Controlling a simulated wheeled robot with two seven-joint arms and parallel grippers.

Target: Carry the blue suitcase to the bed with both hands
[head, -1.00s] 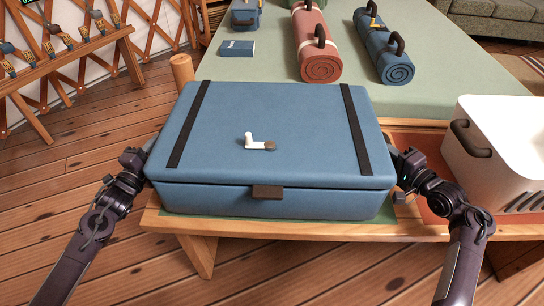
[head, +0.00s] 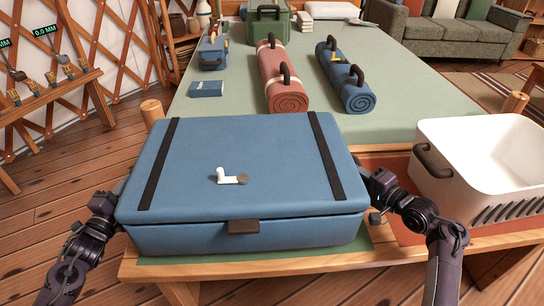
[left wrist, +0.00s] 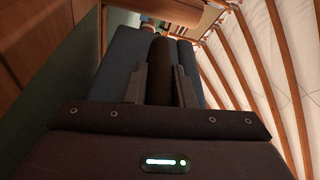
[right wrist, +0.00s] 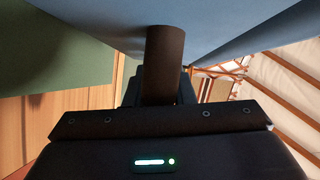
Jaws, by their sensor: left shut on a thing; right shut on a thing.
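The blue suitcase (head: 240,165), closed, with two black straps and a brown front latch, is level over a green mat (head: 384,243) on the wooden bench at the bed's foot. I cannot tell whether its underside touches the mat. My left gripper (head: 121,190) is shut on the suitcase's left side handle, a dark bar between the fingers in the left wrist view (left wrist: 160,65). My right gripper (head: 370,183) is shut on the right side handle, seen in the right wrist view (right wrist: 164,60). The bed (head: 220,104), with a green cover, lies behind the suitcase.
A small white piece (head: 229,177) lies on the lid. A white bin (head: 480,165) stands right. Bed posts flank the foot end.

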